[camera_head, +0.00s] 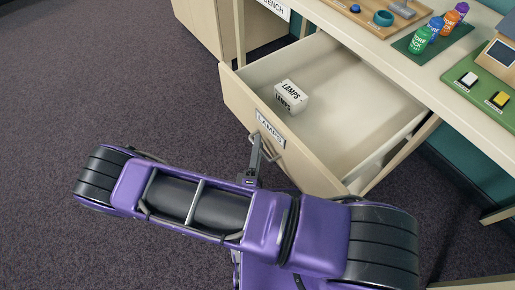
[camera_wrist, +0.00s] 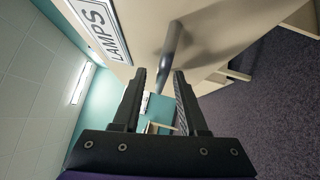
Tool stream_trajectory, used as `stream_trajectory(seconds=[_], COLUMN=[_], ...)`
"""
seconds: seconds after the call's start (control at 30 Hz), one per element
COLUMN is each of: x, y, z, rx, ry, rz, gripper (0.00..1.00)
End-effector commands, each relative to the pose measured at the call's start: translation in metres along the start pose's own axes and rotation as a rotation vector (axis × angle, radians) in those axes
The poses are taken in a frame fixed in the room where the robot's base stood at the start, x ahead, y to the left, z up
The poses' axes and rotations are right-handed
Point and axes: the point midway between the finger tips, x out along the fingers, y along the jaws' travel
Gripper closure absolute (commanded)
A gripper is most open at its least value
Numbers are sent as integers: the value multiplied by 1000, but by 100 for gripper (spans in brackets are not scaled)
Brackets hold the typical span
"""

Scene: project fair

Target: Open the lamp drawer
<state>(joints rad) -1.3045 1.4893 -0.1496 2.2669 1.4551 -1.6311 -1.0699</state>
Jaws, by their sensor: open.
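The lamp drawer (camera_head: 236,98) is pulled well out of the pale bench, and its inside shows. Its front bears a LAMPS label (camera_head: 270,128) and a grey bar handle (camera_head: 275,155). A small white box marked LAMPS (camera_head: 291,96) sits inside the drawer. My gripper (camera_head: 256,145) is at the drawer front by the handle. In the wrist view my gripper (camera_wrist: 160,73) is open, with the handle (camera_wrist: 172,42) at its fingertips, roughly between them. I cannot tell whether a finger touches the handle. My purple arm hides the floor below.
Carpet at the left (camera_head: 110,80) is clear.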

Motion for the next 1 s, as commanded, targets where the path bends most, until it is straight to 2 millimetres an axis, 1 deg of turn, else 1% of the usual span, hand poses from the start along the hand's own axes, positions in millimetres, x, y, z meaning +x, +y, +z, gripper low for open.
stream_trajectory(seconds=[0.13,0.23,0.37,0.6,0.7,0.83,0.9,1.0], x=[-7,-22,-51,-111,-133,-155,-164,-171], y=[0,-1,-1,0,0,0,0,0], z=[0,-1,-1,-1,0,0,0,0], rx=[0,0,-1,0,0,1,0,0], ry=[2,3,6,5,3,2,3,1], rz=[-1,-2,-3,-2,-1,-2,-1,1], gripper=[58,58,58,58,58,58,58,58])
